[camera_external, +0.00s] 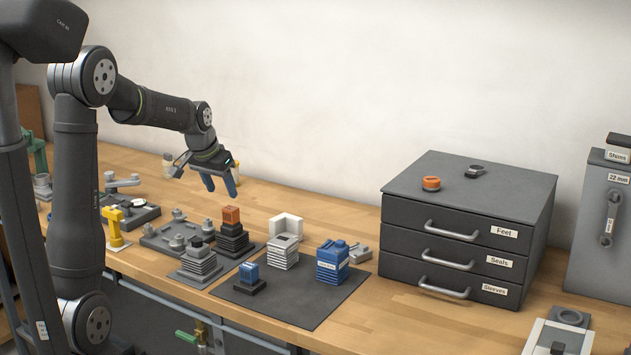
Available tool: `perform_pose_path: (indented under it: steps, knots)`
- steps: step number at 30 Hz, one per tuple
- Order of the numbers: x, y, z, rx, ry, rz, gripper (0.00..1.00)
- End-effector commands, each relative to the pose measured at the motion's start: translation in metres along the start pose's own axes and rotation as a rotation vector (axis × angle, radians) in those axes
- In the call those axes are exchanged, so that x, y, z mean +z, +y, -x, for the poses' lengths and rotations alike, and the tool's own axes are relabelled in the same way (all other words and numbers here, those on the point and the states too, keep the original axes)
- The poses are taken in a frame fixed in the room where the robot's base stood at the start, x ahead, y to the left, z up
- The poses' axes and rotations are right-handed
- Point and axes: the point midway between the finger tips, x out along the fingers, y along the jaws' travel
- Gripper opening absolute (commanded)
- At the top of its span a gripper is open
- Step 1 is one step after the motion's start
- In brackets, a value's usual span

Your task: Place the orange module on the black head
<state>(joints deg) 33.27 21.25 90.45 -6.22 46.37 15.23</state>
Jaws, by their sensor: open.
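The orange module (231,214) is a small orange block. It appears to sit upright on top of the black head (232,240), a dark finned stack on the bench. I cannot see the contact between them closely. My gripper (221,185), with blue fingertips pointing down, is open and empty. It hangs a little above the orange block and slightly left of it, apart from it.
A grey finned head (199,266) stands front left of the black one. A drawer cabinet (400,218) stands right. Bare wood lies between.

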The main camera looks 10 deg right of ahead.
Motion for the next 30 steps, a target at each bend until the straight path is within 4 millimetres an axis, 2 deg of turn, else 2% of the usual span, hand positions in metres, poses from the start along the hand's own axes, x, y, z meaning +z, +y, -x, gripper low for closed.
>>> perform_pose_path:
  steps: [1, 6, 19, 23, 30]
  knots:
    - [-0.001, 0.0, 0.009, -0.001, 0.004, 0.0, 0.54]
    - [0.0, 0.0, 0.026, 0.0, 0.001, 0.0, 0.54]
    - [0.0, 0.0, 0.029, 0.0, -0.001, 0.0, 0.54]
    - [0.0, 0.0, 0.021, 0.001, -0.003, 0.0, 0.54]
    - [0.001, 0.0, -0.02, 0.001, -0.004, 0.001, 0.54]
